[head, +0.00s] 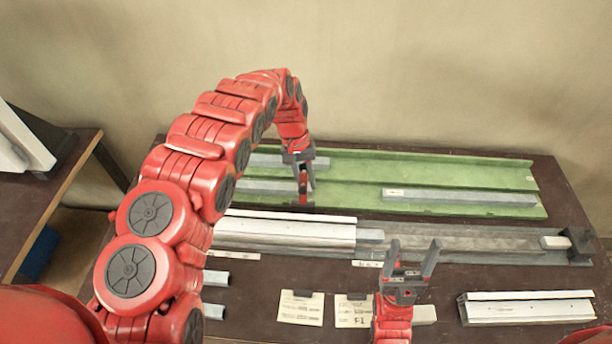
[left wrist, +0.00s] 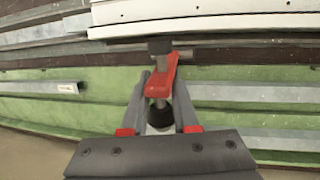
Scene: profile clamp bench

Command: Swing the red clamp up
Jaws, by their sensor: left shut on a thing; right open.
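My right gripper (head: 414,252) is open and empty, in front of the grey rail.
The green tray (head: 450,170) at the back holds several grey profiles (head: 460,196). A long grey rail (head: 460,240) carries a white profile (head: 285,230) and ends at a black block (head: 577,245). Paper cards (head: 300,308) and a white profile (head: 527,308) lie in front.

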